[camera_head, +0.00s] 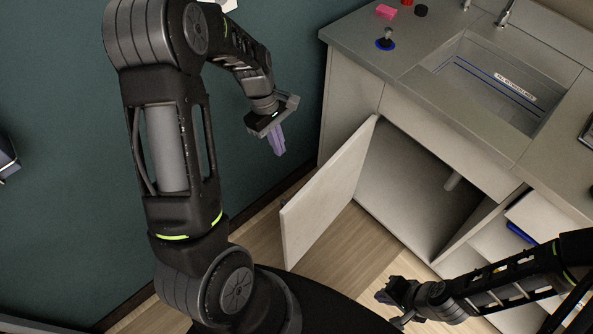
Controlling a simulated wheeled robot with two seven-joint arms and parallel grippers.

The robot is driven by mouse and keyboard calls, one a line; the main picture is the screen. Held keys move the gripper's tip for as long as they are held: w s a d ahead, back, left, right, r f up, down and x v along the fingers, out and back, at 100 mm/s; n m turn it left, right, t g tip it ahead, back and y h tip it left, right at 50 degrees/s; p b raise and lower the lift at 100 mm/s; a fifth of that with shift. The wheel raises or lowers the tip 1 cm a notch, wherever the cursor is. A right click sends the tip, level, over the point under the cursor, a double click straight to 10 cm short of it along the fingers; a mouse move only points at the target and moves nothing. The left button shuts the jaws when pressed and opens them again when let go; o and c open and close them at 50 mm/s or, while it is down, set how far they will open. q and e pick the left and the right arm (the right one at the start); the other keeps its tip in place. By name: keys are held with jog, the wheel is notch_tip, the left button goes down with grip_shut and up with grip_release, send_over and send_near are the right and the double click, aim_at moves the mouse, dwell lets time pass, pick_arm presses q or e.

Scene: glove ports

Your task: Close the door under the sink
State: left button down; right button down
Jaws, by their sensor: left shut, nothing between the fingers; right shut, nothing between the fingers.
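The door under the sink (328,196) is a pale panel standing open, swung out from the left side of the cabinet opening. The sink (487,88) is set in the counter above the dark, open cabinet space (415,190). My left gripper (278,146) is shut and empty, left of the door and apart from it, in front of the teal wall. My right gripper (384,297) is shut and empty, low in the view, to the right of the door's lower free edge and apart from it.
Open shelves (500,250) stand right of the cabinet opening. Wooden floor (330,240) is clear around the door. A teal wall (60,200) is at left.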

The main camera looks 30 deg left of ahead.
pick_arm(q)
jog(key=s+d+f+p, duration=0.1)
jog(key=d+f+p, duration=0.1)
jog(key=d+f, duration=0.4)
jog(key=x, duration=0.3)
jog(key=shift+a+f, duration=0.15)
jog(key=shift+f, duration=0.3)
